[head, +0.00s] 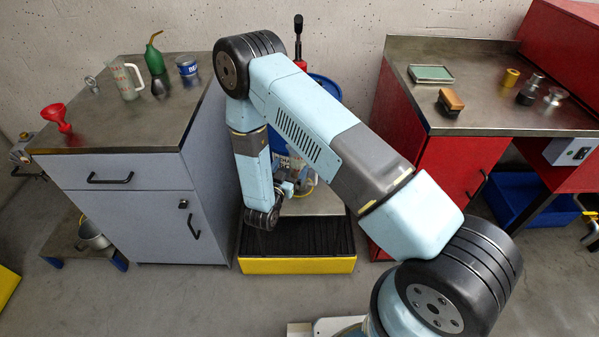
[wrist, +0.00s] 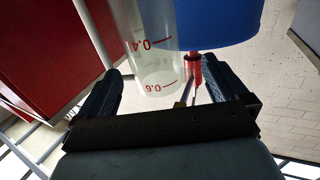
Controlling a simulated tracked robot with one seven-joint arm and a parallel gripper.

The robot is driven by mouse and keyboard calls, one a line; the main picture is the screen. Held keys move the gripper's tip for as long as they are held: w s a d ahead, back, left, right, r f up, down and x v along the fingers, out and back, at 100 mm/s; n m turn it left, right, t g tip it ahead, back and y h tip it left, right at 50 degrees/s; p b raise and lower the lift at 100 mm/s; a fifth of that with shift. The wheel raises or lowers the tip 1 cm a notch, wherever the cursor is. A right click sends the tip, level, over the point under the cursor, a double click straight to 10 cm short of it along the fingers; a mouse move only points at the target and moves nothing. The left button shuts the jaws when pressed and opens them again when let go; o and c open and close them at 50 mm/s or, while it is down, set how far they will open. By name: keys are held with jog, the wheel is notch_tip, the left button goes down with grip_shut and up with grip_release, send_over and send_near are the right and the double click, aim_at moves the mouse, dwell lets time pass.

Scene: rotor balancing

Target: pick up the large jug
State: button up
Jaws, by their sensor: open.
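A clear jug (wrist: 152,62) with red scale marks, 0.4 and 0.6, fills the upper middle of the wrist view. Its figures appear upside down there. My open gripper (wrist: 162,88) has its dark fingers on either side of the jug's lower picture end; I cannot tell whether they touch it. In the head view my gripper (head: 286,187) is low in front of the blue drum, mostly hidden by my arm. Another clear jug (head: 130,82) with a handle stands on the grey cabinet. I cannot tell from size which jug is the large one.
The blue drum (wrist: 215,22) is close behind the jug, with a red-handled tool (wrist: 196,72) beside it. A yellow-edged spill tray (head: 297,265) lies below my gripper. The grey cabinet (head: 135,222) and red cabinet (head: 455,165) flank this space.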

jog(key=x, duration=0.7)
jog(key=shift+d+f, duration=0.15)
jog(key=shift+d, duration=0.3)
jog(key=c, duration=1.8)
